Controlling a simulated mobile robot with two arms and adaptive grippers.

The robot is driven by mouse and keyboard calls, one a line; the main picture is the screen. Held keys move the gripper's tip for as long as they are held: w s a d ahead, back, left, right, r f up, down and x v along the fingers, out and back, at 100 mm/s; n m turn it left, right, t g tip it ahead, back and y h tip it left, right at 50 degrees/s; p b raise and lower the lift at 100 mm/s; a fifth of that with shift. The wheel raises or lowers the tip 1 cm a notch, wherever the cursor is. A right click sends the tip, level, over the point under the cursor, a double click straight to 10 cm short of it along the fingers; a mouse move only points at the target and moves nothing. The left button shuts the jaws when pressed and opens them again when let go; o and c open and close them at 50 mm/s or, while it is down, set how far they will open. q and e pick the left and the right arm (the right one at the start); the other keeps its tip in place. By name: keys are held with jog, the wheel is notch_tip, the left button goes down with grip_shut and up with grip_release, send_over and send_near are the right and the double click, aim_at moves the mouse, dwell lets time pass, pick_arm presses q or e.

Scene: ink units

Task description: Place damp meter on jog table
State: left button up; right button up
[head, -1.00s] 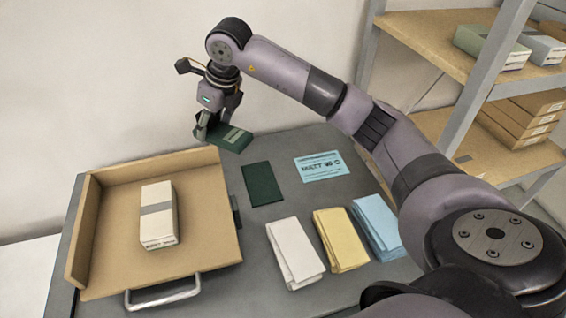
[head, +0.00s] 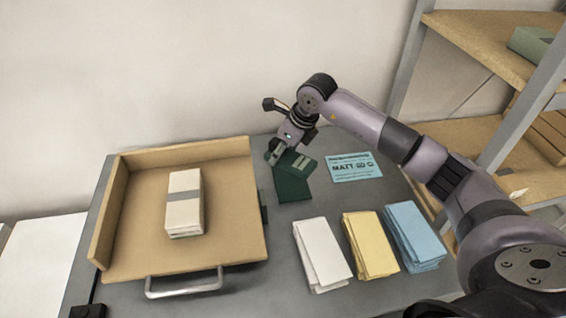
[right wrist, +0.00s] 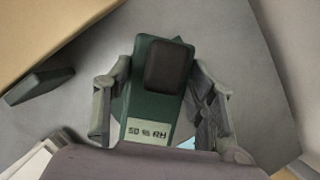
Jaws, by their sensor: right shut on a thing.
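The damp meter is a dark green block (head: 295,164) with a black pad and a pale label reading "50 % RH" in the right wrist view (right wrist: 150,112). My right gripper (head: 279,155) is shut on it, with a finger on each side in the right wrist view (right wrist: 152,88). The meter is tilted, over or at a dark green mat (head: 294,189); contact is unclear. The jog table (head: 138,240) is a tan tray with raised left and back walls and a front handle, left of the gripper. A banded white paper stack (head: 185,205) lies on it. My left gripper is not in view.
White (head: 322,258), yellow (head: 370,248) and blue (head: 413,238) paper stacks lie in front of the arm. A blue "MATT" card (head: 354,167) lies right of the mat. A dark block (head: 264,214) sits at the jog table's right side. Shelves (head: 470,150) stand right.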

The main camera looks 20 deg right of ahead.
aim_at(283, 174)
jog(key=shift+f, duration=0.7)
notch_tip(283, 174, down, 4)
jog(key=shift+f+p, duration=0.1)
jog(key=shift+p, duration=0.2)
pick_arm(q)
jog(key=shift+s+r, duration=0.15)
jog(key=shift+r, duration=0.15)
pick_arm(e)
jog(key=shift+f, duration=0.15)
jog(key=o, duration=1.3)
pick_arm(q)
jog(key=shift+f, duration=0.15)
